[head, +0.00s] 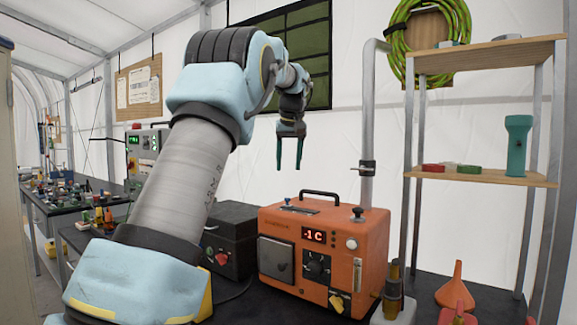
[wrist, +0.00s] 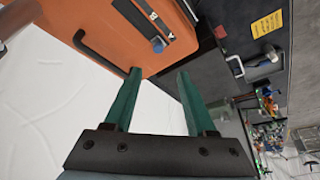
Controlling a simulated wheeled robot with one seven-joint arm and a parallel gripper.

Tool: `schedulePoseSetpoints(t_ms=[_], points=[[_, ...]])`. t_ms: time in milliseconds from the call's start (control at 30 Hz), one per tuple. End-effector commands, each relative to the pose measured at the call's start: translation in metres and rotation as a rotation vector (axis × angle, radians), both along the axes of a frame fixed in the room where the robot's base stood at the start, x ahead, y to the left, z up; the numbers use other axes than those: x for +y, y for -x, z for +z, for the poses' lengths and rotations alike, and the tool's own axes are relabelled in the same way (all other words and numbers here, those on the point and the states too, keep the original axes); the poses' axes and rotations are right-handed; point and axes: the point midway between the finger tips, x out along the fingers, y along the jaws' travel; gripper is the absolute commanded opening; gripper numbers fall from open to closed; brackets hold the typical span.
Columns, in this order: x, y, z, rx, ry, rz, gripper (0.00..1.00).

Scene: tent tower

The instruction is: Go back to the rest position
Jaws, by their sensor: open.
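My gripper (head: 289,155) hangs with its two green fingers pointing down, in the air above and behind the orange machine (head: 280,262) in the head view. The fingers are apart with nothing between them. In the wrist view my gripper (wrist: 157,88) shows both green fingers spread and empty, with the orange machine's top (wrist: 125,28) and its black handle (wrist: 95,52) beyond them. The machine's display reads "-1 C". My arm is raised and bent across the left half of the head view.
A black box (head: 232,225) stands left of the orange machine. A vertical pipe (head: 368,120) rises behind it. At right is a shelf (head: 490,178) with a teal flashlight (head: 518,145). A cluttered bench (head: 75,195) is at left.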

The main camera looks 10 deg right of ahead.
Motion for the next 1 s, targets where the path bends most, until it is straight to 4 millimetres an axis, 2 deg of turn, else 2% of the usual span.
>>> schedulePoseSetpoints(t_ms=[133, 233, 367, 467, 667, 800, 1000], points=[[0.005, 0.001, -0.005, 0.006, -0.001, -0.001, 0.56], [0.021, 0.005, -0.02, 0.023, -0.005, -0.005, 0.56], [0.058, 0.022, -0.059, 0.063, -0.01, -0.015, 0.56], [0.09, 0.045, -0.094, 0.095, -0.011, -0.029, 0.56], [0.148, 0.112, -0.163, 0.153, -0.01, -0.048, 0.56], [0.183, 0.175, -0.209, 0.191, -0.009, -0.058, 0.56], [0.217, 0.263, -0.258, 0.234, -0.01, -0.068, 0.56]])
